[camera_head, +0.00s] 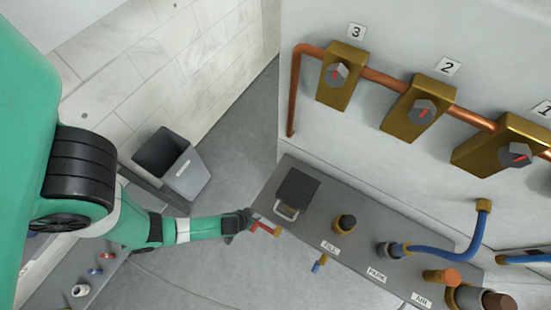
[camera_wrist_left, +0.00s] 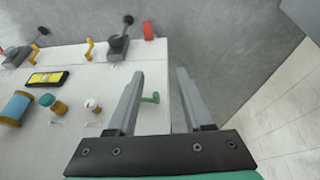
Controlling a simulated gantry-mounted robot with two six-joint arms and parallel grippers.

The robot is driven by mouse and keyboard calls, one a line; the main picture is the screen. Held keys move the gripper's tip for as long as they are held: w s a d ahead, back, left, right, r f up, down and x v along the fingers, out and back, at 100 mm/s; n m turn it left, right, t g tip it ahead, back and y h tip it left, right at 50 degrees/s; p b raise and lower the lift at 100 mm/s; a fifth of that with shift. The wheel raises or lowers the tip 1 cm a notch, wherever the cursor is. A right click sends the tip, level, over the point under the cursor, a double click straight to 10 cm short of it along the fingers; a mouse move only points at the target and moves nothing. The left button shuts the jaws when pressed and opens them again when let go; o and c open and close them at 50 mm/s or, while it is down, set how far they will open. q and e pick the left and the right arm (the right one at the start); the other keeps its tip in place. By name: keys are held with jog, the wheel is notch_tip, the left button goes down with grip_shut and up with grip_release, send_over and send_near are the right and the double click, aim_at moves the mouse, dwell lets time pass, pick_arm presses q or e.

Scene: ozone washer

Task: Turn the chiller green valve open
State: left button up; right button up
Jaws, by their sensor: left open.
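A green valve handle (camera_wrist_left: 150,98) sticks out from the edge of a pale panel in the left wrist view. My left gripper (camera_wrist_left: 160,73) is open and empty, and its two fingers reach past either side of the handle, with the left finger closer to it. No contact is clear. In the head view my left gripper (camera_head: 242,222) is at the left edge of the grey bench, beside a red handle (camera_head: 262,228). The green handle cannot be made out there. My right gripper is not in view.
The grey bench (camera_head: 360,230) carries a dark box, fittings and blue hoses (camera_head: 450,250). A blue handle (camera_head: 318,265) sticks out at its front. Numbered brass valves (camera_head: 420,110) sit on a copper pipe above. A grey bin (camera_head: 180,165) stands left.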

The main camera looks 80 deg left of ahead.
pick_arm(q)
jog(key=w+a+f+b, duration=0.1)
jog(key=w+a+b, duration=0.1)
jog(key=w, duration=0.1)
jog(key=w+a+f+b, duration=0.2)
jog(key=w+a, duration=0.1)
jog(key=w, duration=0.1)
jog(key=w+a+f+b, duration=0.1)
jog(key=w+a+b, duration=0.1)
jog(key=w+a, duration=0.1)
jog(key=shift+w+f, duration=0.35)
jog(key=shift+w, duration=0.05)
jog(key=shift+d, duration=0.1)
grip_shut()
